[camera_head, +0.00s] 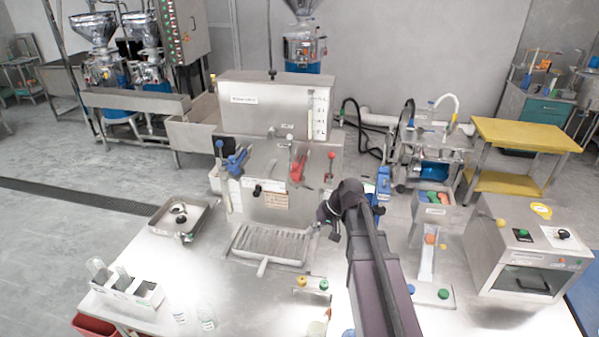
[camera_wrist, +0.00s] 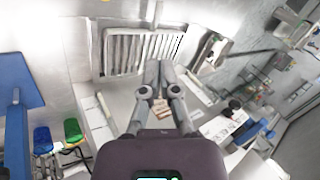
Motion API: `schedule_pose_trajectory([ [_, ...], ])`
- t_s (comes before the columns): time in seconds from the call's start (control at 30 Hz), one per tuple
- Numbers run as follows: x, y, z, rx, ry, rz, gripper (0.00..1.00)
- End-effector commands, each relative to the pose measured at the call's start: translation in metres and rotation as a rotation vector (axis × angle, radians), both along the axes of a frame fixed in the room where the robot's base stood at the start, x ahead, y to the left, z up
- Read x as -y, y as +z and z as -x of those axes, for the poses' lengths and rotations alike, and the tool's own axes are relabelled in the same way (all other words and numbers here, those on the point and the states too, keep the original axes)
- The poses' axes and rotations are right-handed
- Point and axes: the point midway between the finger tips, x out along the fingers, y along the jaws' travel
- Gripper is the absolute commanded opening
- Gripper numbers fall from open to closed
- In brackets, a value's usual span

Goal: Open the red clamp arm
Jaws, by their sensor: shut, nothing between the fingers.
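The red clamp arm (camera_head: 298,168) is on the front face of the steel machine (camera_head: 278,190), right of the blue clamp arm (camera_head: 236,160). It appears raised at a slant against the panel. In the head view my gripper is right of and below the red clamp arm, apart from it and largely hidden by my own wrist. In the wrist view my gripper (camera_wrist: 160,68) is shut and empty, with its fingertips over the slotted drain tray (camera_wrist: 115,55). I cannot make out the red clamp arm in the wrist view.
The slotted tray (camera_head: 268,245) lies on the table before the machine. A red ball-topped lever (camera_head: 331,158) stands right of the red clamp arm. Yellow and green knobs (camera_head: 313,283) sit nearer the front. A steel pan (camera_head: 180,215) is at left, a boxy oven (camera_head: 525,250) at right.

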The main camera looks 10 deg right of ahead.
Motion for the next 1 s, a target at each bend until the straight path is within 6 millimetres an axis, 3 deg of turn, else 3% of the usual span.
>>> schedule_pose_trajectory([
  [0.47,0.014,0.029,-0.039,-0.279,-0.46,-0.282,0.0],
  [1.0,0.043,0.07,-0.083,-0.726,-0.928,-0.634,0.0],
])
